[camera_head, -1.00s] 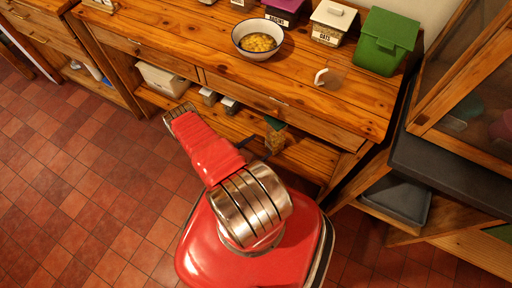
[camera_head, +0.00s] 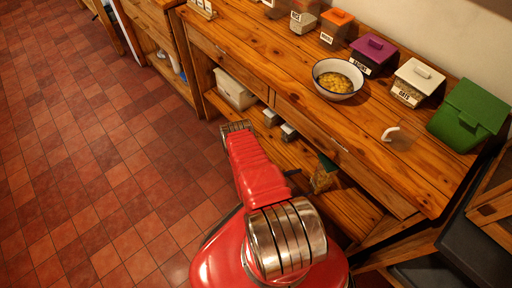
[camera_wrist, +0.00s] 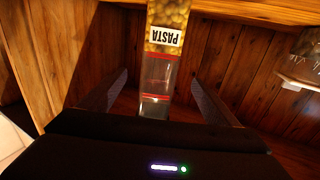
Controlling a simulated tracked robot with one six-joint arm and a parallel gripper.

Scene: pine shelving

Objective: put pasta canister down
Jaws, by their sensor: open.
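The pasta canister (camera_wrist: 165,38) is clear, filled with yellow pasta, with a white PASTA label that reads upside down in the wrist view. Its lower part in that view looks empty and see-through, with red lines. My gripper (camera_wrist: 156,88) is open, with one dark finger on each side of the canister and visible gaps. In the head view, a canister with yellowish contents and a green top, likely the same one, stands on the lower shelf (camera_head: 355,207) beside my red arm.
A glass jar (camera_wrist: 302,62) stands at the right in the wrist view. Small grey-lidded containers (camera_head: 288,132) and a white bin (camera_head: 235,91) are farther left on the lower shelf.

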